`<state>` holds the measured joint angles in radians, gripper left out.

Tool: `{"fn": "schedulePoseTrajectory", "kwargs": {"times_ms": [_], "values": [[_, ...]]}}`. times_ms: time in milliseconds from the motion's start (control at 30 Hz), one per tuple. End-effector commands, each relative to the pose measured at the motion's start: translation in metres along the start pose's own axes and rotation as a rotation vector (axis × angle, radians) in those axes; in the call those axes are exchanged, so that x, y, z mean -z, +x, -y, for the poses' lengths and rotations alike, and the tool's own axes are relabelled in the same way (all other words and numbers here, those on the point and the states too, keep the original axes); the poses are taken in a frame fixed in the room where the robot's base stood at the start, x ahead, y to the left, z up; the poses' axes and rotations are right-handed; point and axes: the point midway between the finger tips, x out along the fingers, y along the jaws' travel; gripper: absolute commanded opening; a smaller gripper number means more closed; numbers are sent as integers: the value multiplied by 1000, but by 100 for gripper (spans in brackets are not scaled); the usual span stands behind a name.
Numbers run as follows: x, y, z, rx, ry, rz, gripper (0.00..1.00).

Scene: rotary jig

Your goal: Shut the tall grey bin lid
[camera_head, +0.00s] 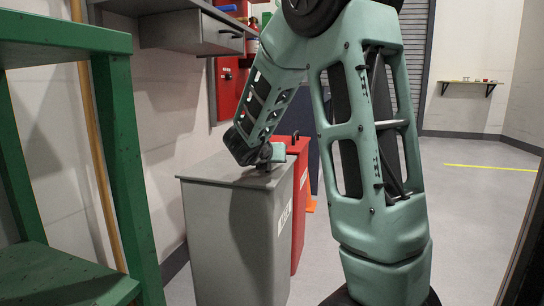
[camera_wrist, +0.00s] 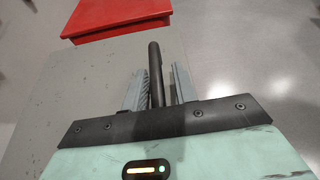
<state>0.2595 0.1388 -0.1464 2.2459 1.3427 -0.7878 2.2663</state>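The tall grey bin (camera_head: 230,240) stands left of centre in the head view. Its grey lid (camera_head: 212,171) lies flat across the top with no clear gap at the visible edges. In the wrist view the lid (camera_wrist: 70,90) fills the left side, with a dark bar-like handle (camera_wrist: 155,60) on it. My gripper (camera_wrist: 159,88) has its two grey fingers apart, one on each side of the handle, with narrow gaps visible. In the head view my gripper (camera_head: 270,155) is low over the lid's right part, and the handle is mostly hidden by it.
A red bin (camera_head: 300,170) stands right behind the grey one; its red lid (camera_wrist: 118,15) tops the wrist view. A green shelf frame (camera_head: 125,150) is close on the left. A grey wall cabinet (camera_head: 190,32) hangs above. The floor to the right is clear.

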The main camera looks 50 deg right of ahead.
Motion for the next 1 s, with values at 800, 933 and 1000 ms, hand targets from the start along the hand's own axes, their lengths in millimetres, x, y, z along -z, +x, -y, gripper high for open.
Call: {"fn": "schedulePoseTrajectory", "kwargs": {"times_ms": [800, 933, 1000], "values": [[-7, -93, -1, -8, 0, 5, 34], [-6, -123, -1, -7, 1, 5, 34], [-6, -137, -2, -7, 1, 4, 34]]}}
